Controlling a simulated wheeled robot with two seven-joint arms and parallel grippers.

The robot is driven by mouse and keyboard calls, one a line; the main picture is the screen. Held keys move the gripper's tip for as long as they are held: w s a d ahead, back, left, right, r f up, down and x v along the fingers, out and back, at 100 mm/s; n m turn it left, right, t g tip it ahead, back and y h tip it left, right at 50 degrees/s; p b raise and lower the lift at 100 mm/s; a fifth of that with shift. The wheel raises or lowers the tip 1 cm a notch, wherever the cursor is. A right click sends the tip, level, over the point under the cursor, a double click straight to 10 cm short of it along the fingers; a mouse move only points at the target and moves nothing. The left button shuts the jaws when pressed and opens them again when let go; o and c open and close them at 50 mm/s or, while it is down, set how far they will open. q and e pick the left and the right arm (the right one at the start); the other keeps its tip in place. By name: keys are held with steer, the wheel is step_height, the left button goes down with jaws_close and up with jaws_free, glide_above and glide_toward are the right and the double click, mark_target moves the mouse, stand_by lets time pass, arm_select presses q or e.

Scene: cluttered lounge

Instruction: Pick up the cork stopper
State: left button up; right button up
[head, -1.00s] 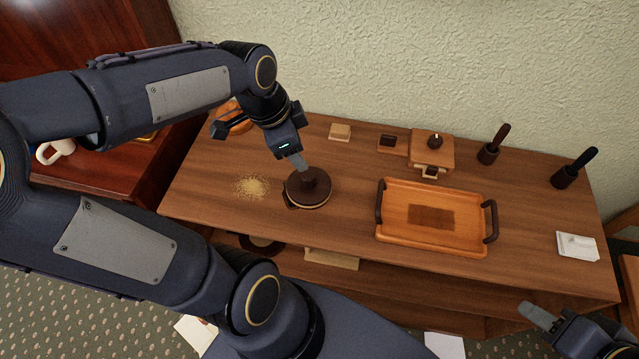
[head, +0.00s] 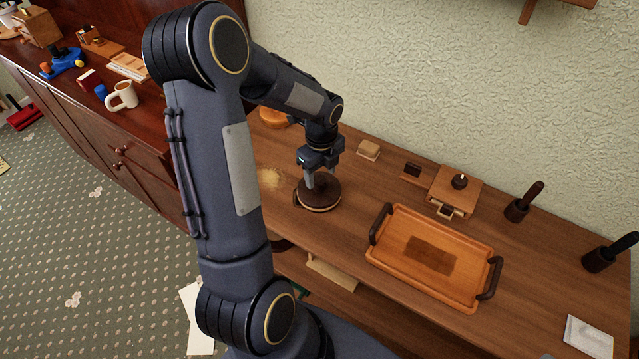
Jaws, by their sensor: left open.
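A round dark-brown piece with a paler rim (head: 322,200) sits on the wooden sideboard. It looks like a lid with a raised knob, and I cannot tell whether it is the cork stopper. No other thing in view is clearly a cork stopper. My left gripper (head: 312,181) points down over the middle of the round piece, with its fingers open at the knob. The fingers and arm partly hide the knob, and I cannot tell whether they touch it. My right gripper is out of view.
A wooden tray with dark handles (head: 395,277) lies to the right. Behind it are a small wooden box (head: 461,192) and dark upright tools (head: 520,207). A pale crumbly heap (head: 270,179) lies left of the round piece.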

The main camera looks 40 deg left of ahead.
mark_target(320, 179)
arm_select(q)
step_height(320, 179, down, 4)
steer(key=shift+a+r, duration=0.15)
steer(key=shift+r, duration=0.1)
steer(key=shift+s, duration=0.1)
steer(key=c, duration=1.1)
steer(key=shift+c, duration=0.2)
steer(key=shift+r, duration=0.1)
